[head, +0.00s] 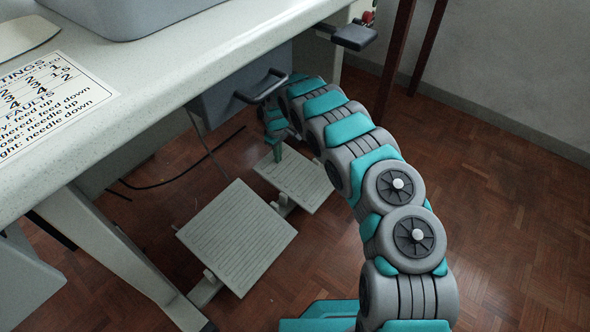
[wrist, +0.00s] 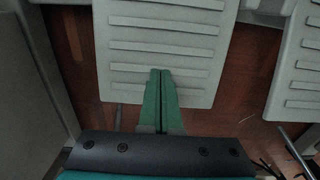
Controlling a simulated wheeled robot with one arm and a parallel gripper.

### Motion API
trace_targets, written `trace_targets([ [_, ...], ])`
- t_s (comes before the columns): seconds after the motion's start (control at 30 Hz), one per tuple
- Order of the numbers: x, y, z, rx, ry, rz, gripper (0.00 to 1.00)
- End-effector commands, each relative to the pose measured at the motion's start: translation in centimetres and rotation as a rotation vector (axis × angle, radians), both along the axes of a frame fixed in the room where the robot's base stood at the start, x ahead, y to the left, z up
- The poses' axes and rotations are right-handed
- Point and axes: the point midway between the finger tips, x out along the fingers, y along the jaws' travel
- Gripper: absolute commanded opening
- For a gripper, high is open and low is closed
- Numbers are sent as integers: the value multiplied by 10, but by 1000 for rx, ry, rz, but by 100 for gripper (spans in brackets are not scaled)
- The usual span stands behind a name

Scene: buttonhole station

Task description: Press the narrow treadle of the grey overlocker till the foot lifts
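The narrow treadle (head: 308,178) is a pale ribbed plate under the table, to the right of and beyond the wide treadle (head: 238,238). My gripper (head: 277,152) is at its far-left end. In the wrist view, the green fingers of my gripper (wrist: 160,72) are shut together with nothing between them. Their tips lie over the edge part of the narrow treadle (wrist: 158,22); I cannot tell whether they touch it. The wide treadle (wrist: 298,75) shows at the right there. A grey machine body (head: 130,18), perhaps the overlocker, is cut off at the top; its foot is out of view.
The white tabletop (head: 200,60) with a printed card (head: 50,100) overhangs the treadles. A grey box with a handle (head: 235,95) hangs beneath it, close to my arm. A table leg (head: 130,255) stands at the left. The wooden floor at right (head: 500,220) is clear.

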Motion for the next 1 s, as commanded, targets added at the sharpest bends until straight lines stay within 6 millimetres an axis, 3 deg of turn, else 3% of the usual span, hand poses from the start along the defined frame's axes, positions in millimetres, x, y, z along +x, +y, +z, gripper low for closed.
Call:
trace_targets([
  [0.17, -2, -1, 3, -2, 5, -1, 0],
  [1.0, 0, 0, 78, -1, 1, 0, 0],
])
